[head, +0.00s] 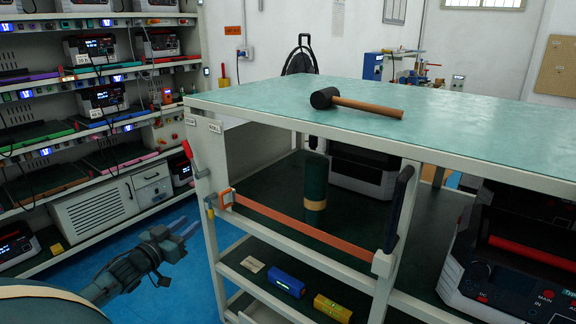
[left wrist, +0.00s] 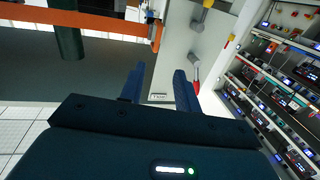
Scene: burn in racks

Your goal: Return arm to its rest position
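My left gripper (head: 186,230) is low at the left in the head view, over the blue floor beside the cart's left end. In the left wrist view its two dark blue fingers (left wrist: 158,88) stand apart with nothing between them, so it is open and empty. The bent forearm comes in from the lower left corner. My right gripper is in neither view.
A cart with a green top (head: 300,105) fills the right side, with a mallet (head: 365,105) on it. An orange strap (head: 300,218) crosses its open front. A rack of devices (head: 90,185) stands at left. Blue floor (head: 150,285) lies between them.

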